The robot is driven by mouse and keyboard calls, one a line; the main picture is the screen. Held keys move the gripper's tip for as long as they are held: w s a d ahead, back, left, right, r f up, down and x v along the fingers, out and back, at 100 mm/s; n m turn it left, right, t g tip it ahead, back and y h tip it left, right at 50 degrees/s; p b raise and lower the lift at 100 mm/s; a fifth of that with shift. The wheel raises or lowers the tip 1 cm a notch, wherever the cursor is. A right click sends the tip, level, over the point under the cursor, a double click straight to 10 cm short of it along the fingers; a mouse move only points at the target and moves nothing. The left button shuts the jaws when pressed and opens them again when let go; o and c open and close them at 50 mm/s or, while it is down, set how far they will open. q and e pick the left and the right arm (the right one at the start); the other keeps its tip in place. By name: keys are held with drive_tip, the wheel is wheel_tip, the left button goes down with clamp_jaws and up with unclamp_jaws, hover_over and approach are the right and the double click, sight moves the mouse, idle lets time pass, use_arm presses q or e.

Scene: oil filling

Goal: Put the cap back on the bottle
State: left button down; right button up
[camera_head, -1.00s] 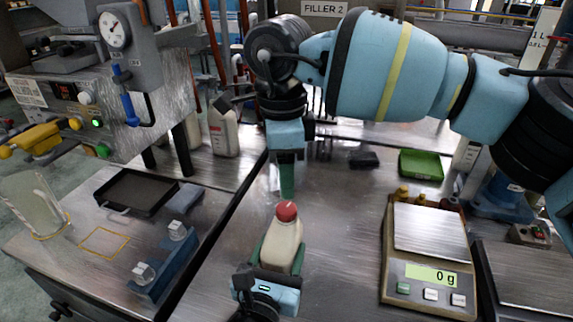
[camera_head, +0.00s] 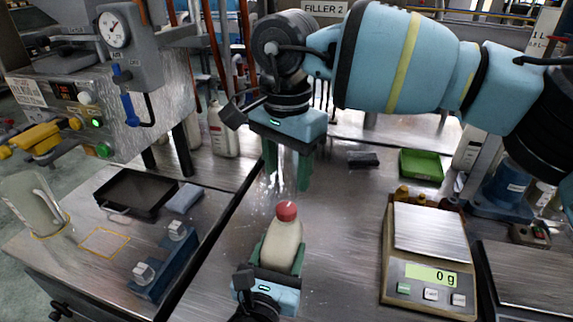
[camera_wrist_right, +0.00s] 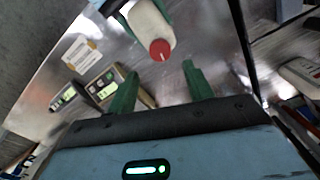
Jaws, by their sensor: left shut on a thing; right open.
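The cream bottle (camera_head: 283,246) stands upright with the red cap (camera_head: 287,211) on its mouth. My left gripper (camera_head: 277,262) is shut on the bottle's lower body. My right gripper (camera_head: 287,185) is open and empty, with its green fingers pointing down above and behind the bottle. In the right wrist view, the red cap (camera_wrist_right: 160,50) and the bottle (camera_wrist_right: 150,22) lie beyond the open fingers of my right gripper (camera_wrist_right: 157,85). I cannot tell whether the cap is screwed tight.
A scale (camera_head: 430,255) reading 0 g stands to the right. A green tray (camera_head: 421,165) and a dark block (camera_head: 362,159) lie at the back. A black tray (camera_head: 135,192) and a blue holder (camera_head: 163,262) are at left. A white bottle (camera_head: 223,132) stands behind my right gripper.

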sight(286, 208)
drive_tip(key=shift+f, duration=0.1)
drive_tip(key=shift+f, duration=3.9)
drive_tip(key=shift+c, duration=0.3)
